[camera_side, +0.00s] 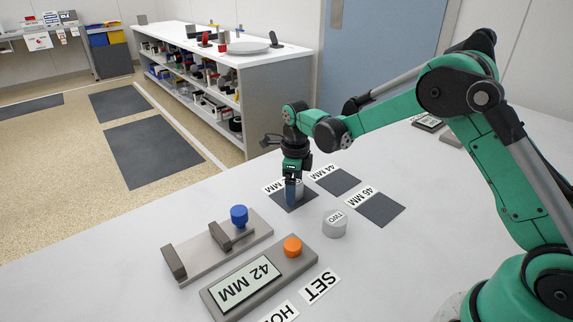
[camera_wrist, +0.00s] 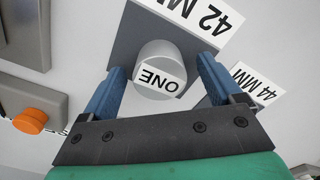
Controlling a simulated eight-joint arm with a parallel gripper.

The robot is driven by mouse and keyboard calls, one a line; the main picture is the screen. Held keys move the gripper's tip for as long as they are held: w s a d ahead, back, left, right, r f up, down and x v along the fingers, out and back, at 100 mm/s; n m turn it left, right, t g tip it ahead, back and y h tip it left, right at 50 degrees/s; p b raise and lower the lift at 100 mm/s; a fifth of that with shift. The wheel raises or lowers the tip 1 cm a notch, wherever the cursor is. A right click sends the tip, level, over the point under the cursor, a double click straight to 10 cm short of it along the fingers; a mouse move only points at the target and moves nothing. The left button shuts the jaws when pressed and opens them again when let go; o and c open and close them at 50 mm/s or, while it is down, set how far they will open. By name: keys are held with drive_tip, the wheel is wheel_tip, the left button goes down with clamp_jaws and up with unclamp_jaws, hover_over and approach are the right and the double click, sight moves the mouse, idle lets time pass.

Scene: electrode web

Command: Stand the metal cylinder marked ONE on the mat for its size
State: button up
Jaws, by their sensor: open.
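The metal cylinder marked ONE (camera_wrist: 158,62) stands upright on the dark mat (camera_wrist: 127,45) beside the 42 MM label (camera_wrist: 208,17) in the wrist view. In the side view the cylinder (camera_side: 299,187) is partly hidden behind my gripper's finger, and the mat (camera_side: 279,200) shows around it. My gripper (camera_wrist: 160,67) is open, with one blue finger on each side of the cylinder. In the side view my gripper (camera_side: 293,192) is low over that mat. Whether the fingers touch the cylinder I cannot tell.
The cylinder marked TWO (camera_side: 335,224) stands just right of the mat. The 44 MM mat (camera_side: 338,181) and 46 MM mat (camera_side: 381,210) are empty. A gauge with a blue knob (camera_side: 239,215) and a readout box (camera_side: 250,283) showing 42 MM, with an orange button (camera_side: 292,246), sit in front.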

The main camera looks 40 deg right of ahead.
wheel_tip(320, 180, up, 12)
drive_tip(key=s+a+n+t, duration=0.1)
drive_tip(key=s+n+t, duration=0.2)
drive_tip(key=s+n, duration=0.5)
drive_tip(key=s+a+r+n+t, duration=0.1)
drive_tip(key=s+n+t, duration=0.3)
drive_tip(key=n, duration=1.6)
drive_tip(key=shift+s+n, duration=0.3)
drive_tip(key=shift+s, duration=1.55)
